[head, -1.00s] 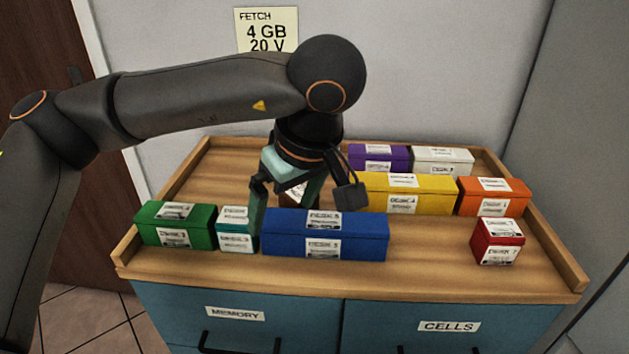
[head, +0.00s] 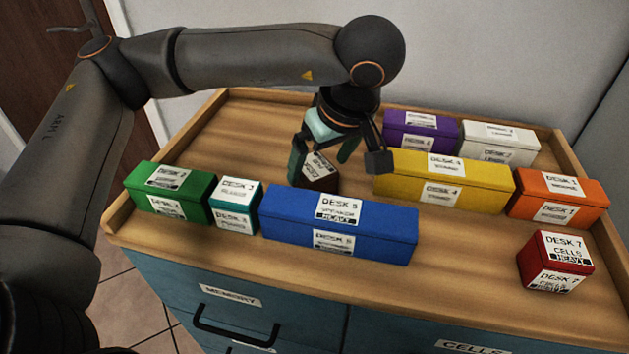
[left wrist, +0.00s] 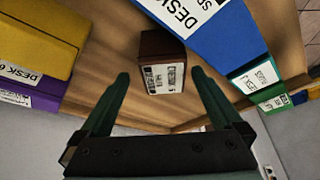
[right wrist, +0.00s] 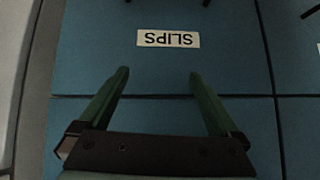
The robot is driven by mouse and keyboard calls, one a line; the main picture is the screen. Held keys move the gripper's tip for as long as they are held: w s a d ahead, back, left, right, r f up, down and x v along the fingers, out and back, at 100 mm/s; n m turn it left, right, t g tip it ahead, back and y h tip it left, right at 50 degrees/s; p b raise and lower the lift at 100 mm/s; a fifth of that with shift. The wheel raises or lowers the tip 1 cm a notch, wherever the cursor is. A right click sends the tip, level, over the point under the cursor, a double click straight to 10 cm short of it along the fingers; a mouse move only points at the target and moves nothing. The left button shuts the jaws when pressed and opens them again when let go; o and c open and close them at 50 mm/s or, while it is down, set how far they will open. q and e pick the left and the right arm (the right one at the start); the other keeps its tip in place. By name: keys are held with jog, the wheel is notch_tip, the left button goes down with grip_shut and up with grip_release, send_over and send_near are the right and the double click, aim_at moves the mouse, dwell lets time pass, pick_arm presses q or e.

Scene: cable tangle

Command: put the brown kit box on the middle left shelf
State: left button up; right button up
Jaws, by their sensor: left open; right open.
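The brown kit box (head: 318,172) stands on the wooden top behind the blue box, small and dark with a white label. The left wrist view also shows it (left wrist: 161,45), just beyond and between the fingertips. My left gripper (head: 321,166) is open above the brown box, fingers pointing down; the left wrist view shows the open fingers (left wrist: 158,76) with nothing between them but the box ahead. My right gripper (right wrist: 157,72) is open and empty, facing blue drawer fronts. I cannot see the middle left shelf in any view.
The blue box (head: 338,225) stands close in front. The teal box (head: 235,205) and green box (head: 172,192) are to the left. The yellow (head: 445,185), purple (head: 420,130), white (head: 498,143), orange (head: 560,197) and red (head: 555,262) boxes are to the right. A raised wooden rim (head: 165,160) edges the top.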

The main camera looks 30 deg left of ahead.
aim_at(314, 166)
pick_arm(q)
jog(key=x, duration=0.4)
jog(key=shift+s+a+f+b, duration=0.15)
jog(key=shift+a+b, duration=0.15)
jog(key=shift+b, duration=0.05)
jog(key=shift+a+f, duration=0.15)
jog(key=shift+f, duration=0.25)
jog(key=c, duration=0.7)
grip_shut()
pick_arm(e)
jog(key=shift+w+d+r+t, duration=0.1)
jog(key=shift+w+r+t, duration=0.45)
jog(key=shift+w, duration=0.2)
